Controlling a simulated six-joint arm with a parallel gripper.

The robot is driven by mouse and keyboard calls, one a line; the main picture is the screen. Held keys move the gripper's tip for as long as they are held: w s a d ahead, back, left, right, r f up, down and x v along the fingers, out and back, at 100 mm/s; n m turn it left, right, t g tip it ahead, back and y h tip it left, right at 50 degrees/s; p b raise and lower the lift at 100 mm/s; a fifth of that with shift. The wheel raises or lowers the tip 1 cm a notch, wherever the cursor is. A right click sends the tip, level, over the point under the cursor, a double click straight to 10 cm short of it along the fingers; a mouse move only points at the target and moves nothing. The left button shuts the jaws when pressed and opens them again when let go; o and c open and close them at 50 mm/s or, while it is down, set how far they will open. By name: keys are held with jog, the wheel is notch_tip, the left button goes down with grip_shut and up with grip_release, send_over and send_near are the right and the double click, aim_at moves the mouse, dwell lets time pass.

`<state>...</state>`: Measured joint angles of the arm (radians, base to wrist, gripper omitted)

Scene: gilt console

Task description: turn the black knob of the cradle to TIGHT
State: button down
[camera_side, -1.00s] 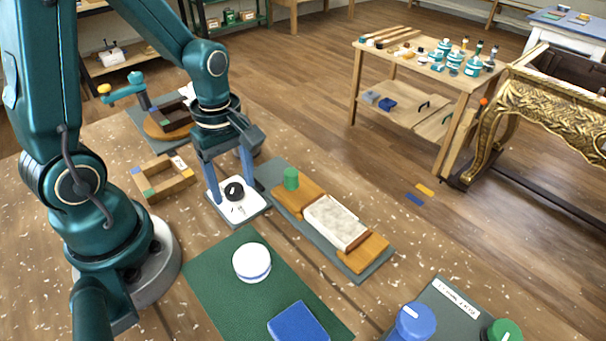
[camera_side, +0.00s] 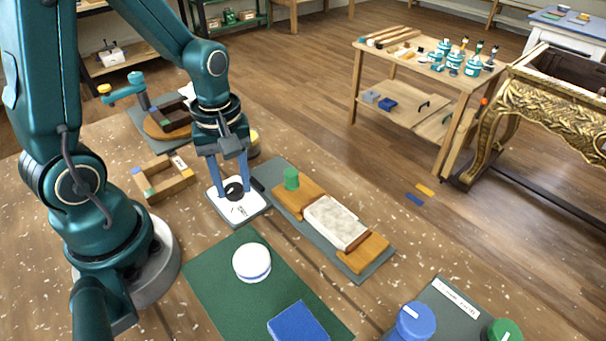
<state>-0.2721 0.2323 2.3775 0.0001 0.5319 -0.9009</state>
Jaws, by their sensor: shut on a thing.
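The black knob (camera_side: 232,192) stands on a white plate (camera_side: 250,211) with small dark markings, too small to read. The plate is at the left end of the cradle, a grey base (camera_side: 352,266) with two orange-brown wooden blocks (camera_side: 371,250) and a pale stone-like slab (camera_side: 335,222) between them. A green cylinder (camera_side: 291,179) stands at the block nearer the knob. My gripper (camera_side: 230,188) points down with its two blue fingers shut on opposite sides of the knob. The fingers hide part of the knob, and I cannot tell where it points.
A wooden frame (camera_side: 155,197) lies left of the plate. A green mat (camera_side: 222,288) with a white round container (camera_side: 251,263) and a blue block (camera_side: 298,322) lies in front. A grey panel (camera_side: 455,318) with blue and green knobs is at lower right.

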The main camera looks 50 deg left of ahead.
aim_at(234, 188)
jog(key=m, duration=1.3)
jog(key=shift+m, duration=0.3)
dwell(0.4)
jog(key=shift+c, duration=2.3)
grip_release()
jog(key=shift+r, duration=2.6)
